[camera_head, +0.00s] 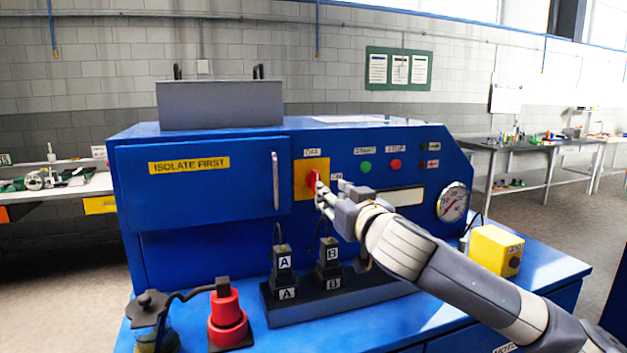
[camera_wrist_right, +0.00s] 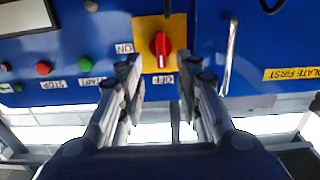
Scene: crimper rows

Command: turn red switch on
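The red switch (camera_head: 313,182) is a rotary knob on a yellow plate (camera_head: 303,165) on the blue panel's front. The OFF label is above it and the ON label to its right. In the right wrist view, which is upside down, the red switch (camera_wrist_right: 160,46) has its handle roughly upright, in line with the OFF side. My right gripper (camera_head: 330,190) is at the panel, just in front of and partly over the knob. In the wrist view my right gripper (camera_wrist_right: 158,74) is open and empty, one finger towards each side of the knob; contact cannot be told. My left gripper is out of view.
Green (camera_head: 365,167) and red (camera_head: 396,165) buttons sit right of the switch, a door handle (camera_head: 275,180) left. Below stand black plugs (camera_head: 328,258) on a block, a red knob (camera_head: 227,318) and a yellow box (camera_head: 495,250). A gauge (camera_head: 452,202) is at right.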

